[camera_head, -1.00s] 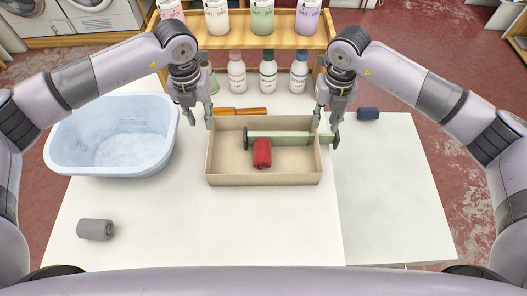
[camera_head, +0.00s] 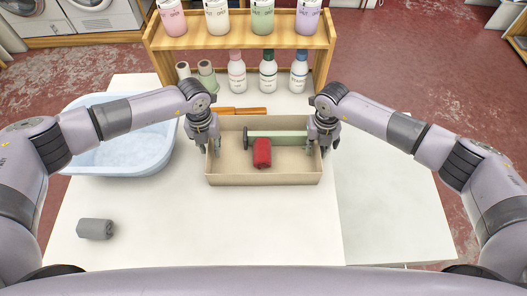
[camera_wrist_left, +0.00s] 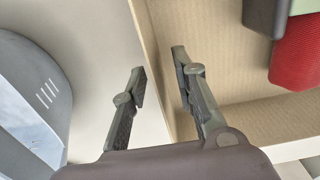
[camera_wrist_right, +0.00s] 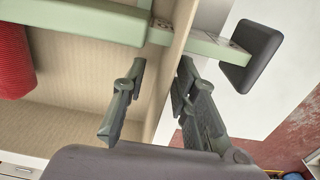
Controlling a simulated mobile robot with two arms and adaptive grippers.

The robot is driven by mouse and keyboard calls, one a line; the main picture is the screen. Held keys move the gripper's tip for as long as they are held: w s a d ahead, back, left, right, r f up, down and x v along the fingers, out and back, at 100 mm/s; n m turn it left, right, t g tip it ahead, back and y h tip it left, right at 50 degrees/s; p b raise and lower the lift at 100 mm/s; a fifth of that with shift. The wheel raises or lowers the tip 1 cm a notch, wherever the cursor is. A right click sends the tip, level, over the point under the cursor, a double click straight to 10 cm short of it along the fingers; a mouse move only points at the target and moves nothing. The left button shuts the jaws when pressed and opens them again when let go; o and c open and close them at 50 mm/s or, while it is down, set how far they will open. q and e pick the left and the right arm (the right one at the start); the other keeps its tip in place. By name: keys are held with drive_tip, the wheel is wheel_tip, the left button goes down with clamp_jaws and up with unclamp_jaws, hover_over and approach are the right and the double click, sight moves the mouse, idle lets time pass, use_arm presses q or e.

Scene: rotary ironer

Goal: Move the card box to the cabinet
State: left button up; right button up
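The beige open card box (camera_head: 265,180) sits on the white table, holding a red roll (camera_head: 262,153) and a green bar with dark ends (camera_head: 275,135). My left gripper (camera_head: 211,150) is open at its left wall; the left wrist view shows the fingers (camera_wrist_left: 158,62) on either side of that wall. My right gripper (camera_head: 317,148) is open at the right wall; the right wrist view shows its fingers (camera_wrist_right: 161,65) straddling the wall beside the bar. Neither gripper is visibly closed on the box. I cannot tell which surface is the cabinet.
A blue basin (camera_head: 120,160) stands left, partly behind my left arm. A grey roll (camera_head: 95,229) lies front left. A wooden shelf (camera_head: 240,45) with bottles stands behind. An orange-brown handled item (camera_head: 236,111) lies behind the box. A white surface (camera_head: 390,215) at right is clear in front.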

use_arm(q)
drive_tip(key=shift+c, duration=0.4)
use_arm(e)
drive_tip(key=shift+c, duration=0.4)
use_arm(q)
clamp_jaws()
use_arm(e)
clamp_jaws()
